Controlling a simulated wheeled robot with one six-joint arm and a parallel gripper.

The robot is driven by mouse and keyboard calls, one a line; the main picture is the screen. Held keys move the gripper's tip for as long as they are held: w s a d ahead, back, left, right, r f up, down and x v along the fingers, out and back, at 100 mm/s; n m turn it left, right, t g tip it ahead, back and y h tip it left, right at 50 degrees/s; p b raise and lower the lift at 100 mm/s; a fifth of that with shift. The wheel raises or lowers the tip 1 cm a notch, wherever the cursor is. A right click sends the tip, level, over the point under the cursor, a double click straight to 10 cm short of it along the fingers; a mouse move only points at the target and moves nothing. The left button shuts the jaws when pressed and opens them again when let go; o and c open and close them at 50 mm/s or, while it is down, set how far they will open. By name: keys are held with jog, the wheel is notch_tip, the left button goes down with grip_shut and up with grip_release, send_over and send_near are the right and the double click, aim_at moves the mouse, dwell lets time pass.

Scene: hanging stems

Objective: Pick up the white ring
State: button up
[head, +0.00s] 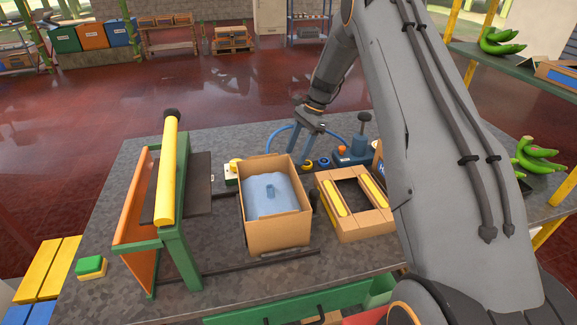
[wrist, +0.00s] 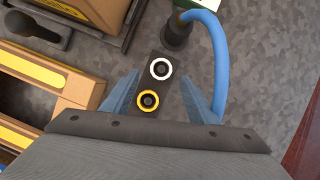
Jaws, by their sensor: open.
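The white ring (wrist: 161,60) sits flat around a dark round centre on a small black block (wrist: 155,84), in the middle of the wrist view. A yellow ring (wrist: 149,92) lies on the same block, nearer my gripper's palm. My gripper (wrist: 160,74) is open, its two blue fingers apart on either side of the block, with nothing held. In the head view my gripper (head: 308,136) is over the far part of the bench, above the small rings. I cannot pick out the white ring clearly there.
A blue hose (wrist: 220,60) curves close by my right finger, from a dark round fitting (wrist: 176,34). A blue device with a black knob (head: 353,152) is to the right.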

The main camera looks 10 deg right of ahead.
jog(key=shift+p+x, duration=0.95)
jog(key=shift+x, duration=1)
jog(key=shift+a, duration=0.1)
jog(key=c, duration=1.3)
jog(key=shift+w+r, duration=0.1)
jog(key=shift+r, duration=0.05)
